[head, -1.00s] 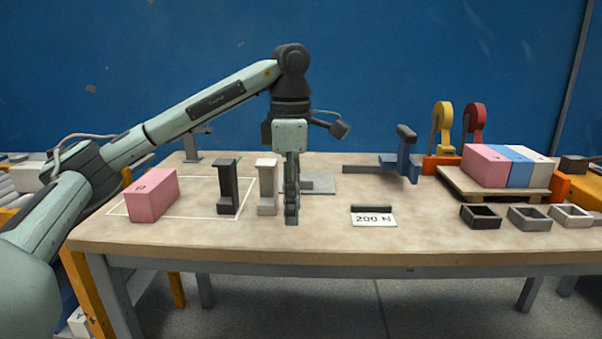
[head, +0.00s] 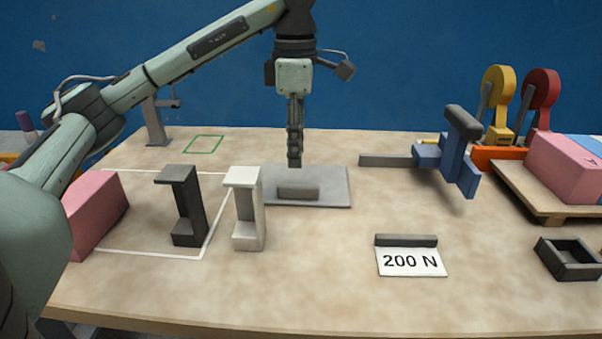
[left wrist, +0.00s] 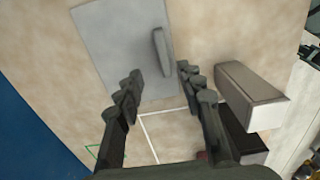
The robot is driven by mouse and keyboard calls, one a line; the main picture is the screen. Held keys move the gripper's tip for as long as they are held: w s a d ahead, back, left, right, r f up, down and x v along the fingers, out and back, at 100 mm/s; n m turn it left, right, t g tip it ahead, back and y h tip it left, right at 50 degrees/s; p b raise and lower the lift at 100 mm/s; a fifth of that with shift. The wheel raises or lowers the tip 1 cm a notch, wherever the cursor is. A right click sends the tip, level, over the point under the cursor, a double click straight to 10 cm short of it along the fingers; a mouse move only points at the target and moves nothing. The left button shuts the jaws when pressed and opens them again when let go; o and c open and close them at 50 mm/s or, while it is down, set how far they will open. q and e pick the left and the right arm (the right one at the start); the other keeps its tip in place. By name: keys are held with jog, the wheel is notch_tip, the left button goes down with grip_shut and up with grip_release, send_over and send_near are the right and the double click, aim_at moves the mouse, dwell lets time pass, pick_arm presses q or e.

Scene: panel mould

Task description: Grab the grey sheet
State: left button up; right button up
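The grey sheet (head: 330,189) lies flat on the table, with a raised darker grey bar (head: 298,192) on it. In the left wrist view the sheet (left wrist: 122,45) is at the top, with its bar (left wrist: 162,52) standing up near its right side. My left gripper (head: 295,163) points down above the sheet's back part and hides a little of it. In the left wrist view its two fingers (left wrist: 158,82) are spread apart, with nothing between them. The bar lies just beyond the fingertips, not held. My right gripper is not in view.
A black bracket (head: 186,210) and a white bracket (head: 245,215) stand left of the sheet, near a pink block (head: 95,210). A "200 N" card (head: 411,262) lies front right. A blue clamp (head: 450,155) stands right. The table's centre front is clear.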

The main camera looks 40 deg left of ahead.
aim_at(296, 185)
pick_arm(q)
jog(key=shift+f, duration=0.8)
jog(key=shift+s+f+b, duration=0.1)
jog(key=shift+f+b, duration=0.25)
jog(key=shift+s+d+f, duration=0.1)
jog(key=shift+f, duration=1.2)
jog(key=shift+s+d+f, duration=0.1)
jog(key=shift+f, duration=1.2)
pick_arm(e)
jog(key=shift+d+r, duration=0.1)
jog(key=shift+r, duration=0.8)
pick_arm(q)
jog(key=shift+c, duration=0.6)
grip_shut()
